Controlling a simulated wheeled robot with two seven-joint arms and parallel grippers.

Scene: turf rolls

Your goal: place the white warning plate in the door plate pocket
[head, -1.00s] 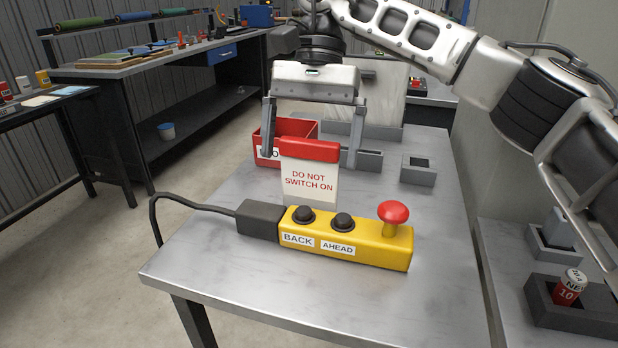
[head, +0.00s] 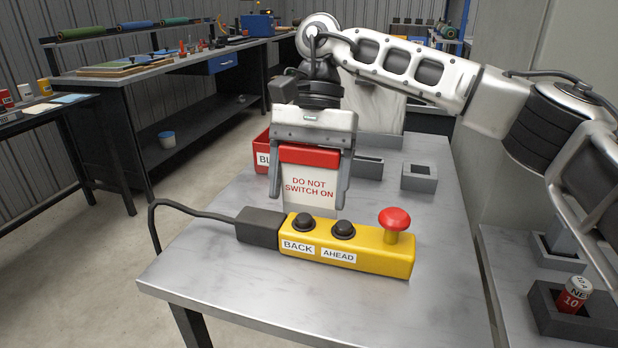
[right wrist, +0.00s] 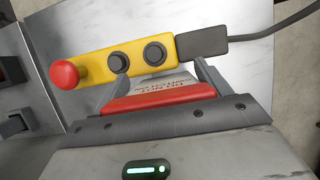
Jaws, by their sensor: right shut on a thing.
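The white warning plate (head: 309,187) reads "DO NOT SWITCH ON" and has a red top bar (head: 308,155). It stands upright just behind the yellow control box (head: 346,253), which hides its foot. My right gripper (head: 309,190) is above the plate and shut on it, with one finger at each side. In the right wrist view the red bar (right wrist: 160,95) lies between the two fingers, with the yellow box beyond. I cannot make out the door plate pocket for certain. My left gripper is not in view.
The yellow box has a red knob (head: 394,218) standing up at its right and a cable at its left. A red bin (head: 262,152) and a small grey holder (head: 419,178) stand behind on the steel table (head: 220,270).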

